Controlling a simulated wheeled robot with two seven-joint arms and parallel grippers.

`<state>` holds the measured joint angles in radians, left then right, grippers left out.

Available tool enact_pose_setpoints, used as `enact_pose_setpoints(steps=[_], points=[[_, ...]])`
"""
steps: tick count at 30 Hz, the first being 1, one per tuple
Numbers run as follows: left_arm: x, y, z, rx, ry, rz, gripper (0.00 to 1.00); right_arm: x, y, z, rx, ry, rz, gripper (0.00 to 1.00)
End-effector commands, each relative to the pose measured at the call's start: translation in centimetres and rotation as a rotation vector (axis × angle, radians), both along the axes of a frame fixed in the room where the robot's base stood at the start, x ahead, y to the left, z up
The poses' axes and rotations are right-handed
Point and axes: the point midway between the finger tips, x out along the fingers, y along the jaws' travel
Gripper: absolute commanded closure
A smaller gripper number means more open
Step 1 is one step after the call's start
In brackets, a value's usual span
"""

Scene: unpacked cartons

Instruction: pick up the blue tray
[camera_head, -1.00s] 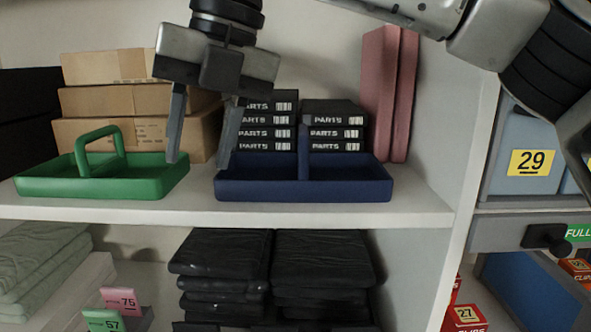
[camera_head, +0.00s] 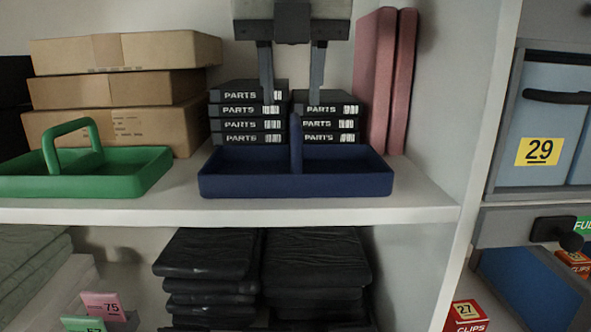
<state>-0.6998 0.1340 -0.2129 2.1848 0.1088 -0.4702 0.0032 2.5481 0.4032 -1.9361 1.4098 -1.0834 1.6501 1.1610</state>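The blue tray (camera_head: 345,182) stands on the upper shelf in the head view, a shallow dark blue tray with an upright handle (camera_head: 297,148) at its middle. My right gripper (camera_head: 292,101) points down above the tray, with one finger on each side of the handle's line in the picture. Its fingertips end a little above the top of the handle's height, and the gripper is open and empty. How far its fingers are from the handle in depth is hard to tell. My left gripper is not in view.
A green tray (camera_head: 128,182) stands to the left on the same shelf (camera_head: 420,200). Black PARTS boxes (camera_head: 247,111) are stacked close behind the blue tray. Cardboard boxes (camera_head: 70,90) stand behind the green tray. Pink upright boards (camera_head: 376,80) and the shelf's side wall are on the right.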

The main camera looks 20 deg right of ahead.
Motion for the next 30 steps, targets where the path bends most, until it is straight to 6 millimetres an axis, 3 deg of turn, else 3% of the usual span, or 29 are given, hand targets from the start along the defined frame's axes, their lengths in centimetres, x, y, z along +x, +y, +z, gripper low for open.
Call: enact_pose_setpoints(steps=[5,15,23,27,30], points=[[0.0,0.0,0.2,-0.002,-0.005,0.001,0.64,0.3,-0.2,-1.1,0.0,0.001,0.0,0.62],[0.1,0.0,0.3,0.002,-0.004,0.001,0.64,1.5,-1.0,-5.3,0.0,0.002,0.0,0.62],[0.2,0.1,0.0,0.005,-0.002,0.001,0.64,1.6,-1.0,-5.6,0.001,0.001,0.0,0.62],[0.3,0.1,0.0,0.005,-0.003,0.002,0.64,1.6,-1.0,-5.6,0.001,0.001,0.0,0.96],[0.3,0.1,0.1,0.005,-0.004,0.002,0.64,1.6,-1.0,-5.6,0.001,0.001,0.0,1.0]])
